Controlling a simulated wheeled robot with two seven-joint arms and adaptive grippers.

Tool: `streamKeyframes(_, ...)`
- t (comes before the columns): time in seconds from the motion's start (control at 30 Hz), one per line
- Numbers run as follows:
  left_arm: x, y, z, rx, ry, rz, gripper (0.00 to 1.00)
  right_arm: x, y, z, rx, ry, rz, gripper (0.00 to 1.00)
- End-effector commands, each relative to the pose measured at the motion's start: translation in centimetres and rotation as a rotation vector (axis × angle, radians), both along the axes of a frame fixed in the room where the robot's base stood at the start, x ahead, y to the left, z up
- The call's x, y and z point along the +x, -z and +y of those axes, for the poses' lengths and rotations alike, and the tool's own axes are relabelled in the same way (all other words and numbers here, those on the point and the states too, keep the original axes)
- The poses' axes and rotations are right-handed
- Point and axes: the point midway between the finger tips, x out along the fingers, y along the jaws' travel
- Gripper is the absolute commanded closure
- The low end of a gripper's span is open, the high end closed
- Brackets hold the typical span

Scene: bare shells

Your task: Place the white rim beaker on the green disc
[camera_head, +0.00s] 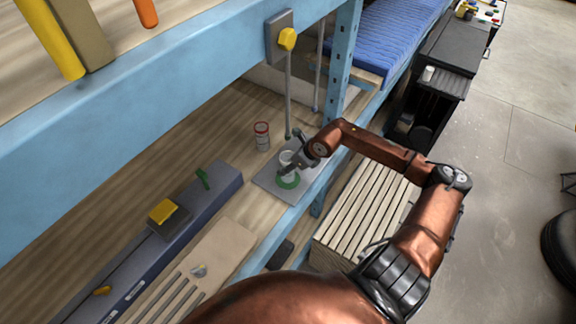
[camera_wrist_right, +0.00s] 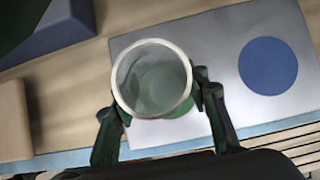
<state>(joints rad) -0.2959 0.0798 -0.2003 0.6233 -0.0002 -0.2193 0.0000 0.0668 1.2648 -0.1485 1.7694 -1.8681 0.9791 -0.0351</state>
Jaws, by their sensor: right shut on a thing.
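The white rim beaker (camera_wrist_right: 150,75) is clear glass with a pale rim. In the wrist view it sits between the two fingers of my right gripper (camera_wrist_right: 154,98), which is shut on it. In the head view the beaker (camera_head: 288,156) shows at my right gripper (camera_head: 291,163), looking about upright. The green disc (camera_head: 288,182) lies on a grey plate (camera_head: 268,182). In the wrist view the green disc (camera_wrist_right: 184,108) shows below and through the beaker, partly hidden. I cannot tell whether the beaker touches it. My left gripper is not in view.
A blue disc (camera_wrist_right: 268,66) lies on the same plate. A container with a red rim (camera_head: 262,135) stands behind the plate on the wooden shelf. A blue upright (camera_head: 341,70) and the shelf's front beam (camera_head: 262,250) bound the space. A long grey-blue box (camera_head: 160,245) lies left.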

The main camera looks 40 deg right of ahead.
Motion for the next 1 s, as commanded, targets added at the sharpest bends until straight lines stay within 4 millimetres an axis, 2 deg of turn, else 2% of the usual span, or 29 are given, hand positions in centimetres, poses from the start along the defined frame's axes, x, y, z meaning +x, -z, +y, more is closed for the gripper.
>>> streamKeyframes(0.03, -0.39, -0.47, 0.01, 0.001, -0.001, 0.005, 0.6, 0.05, 0.26, 0.0, 0.002, 0.001, -0.001, 0.84)
streamKeyframes(0.17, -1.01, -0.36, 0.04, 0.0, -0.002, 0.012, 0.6, 0.09, 0.74, -0.02, -0.001, 0.0, -0.004, 0.84)
streamKeyframes(0.43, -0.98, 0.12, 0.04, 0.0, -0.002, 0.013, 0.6, 0.06, 1.21, -0.03, -0.002, 0.0, -0.003, 0.84)
streamKeyframes(0.47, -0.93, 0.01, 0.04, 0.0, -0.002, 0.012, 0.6, 0.04, 1.12, -0.03, -0.001, 0.0, -0.002, 0.56)
streamKeyframes(0.5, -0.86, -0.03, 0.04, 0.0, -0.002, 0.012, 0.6, 0.03, 1.08, -0.03, 0.0, 0.001, -0.002, 0.54)
streamKeyframes(0.7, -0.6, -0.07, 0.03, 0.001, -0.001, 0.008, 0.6, 0.04, 1.04, -0.02, 0.0, 0.001, -0.002, 0.41)
streamKeyframes(1.0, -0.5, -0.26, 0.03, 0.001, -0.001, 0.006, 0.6, 0.04, 0.85, -0.02, 0.0, 0.001, -0.002, 0.41)
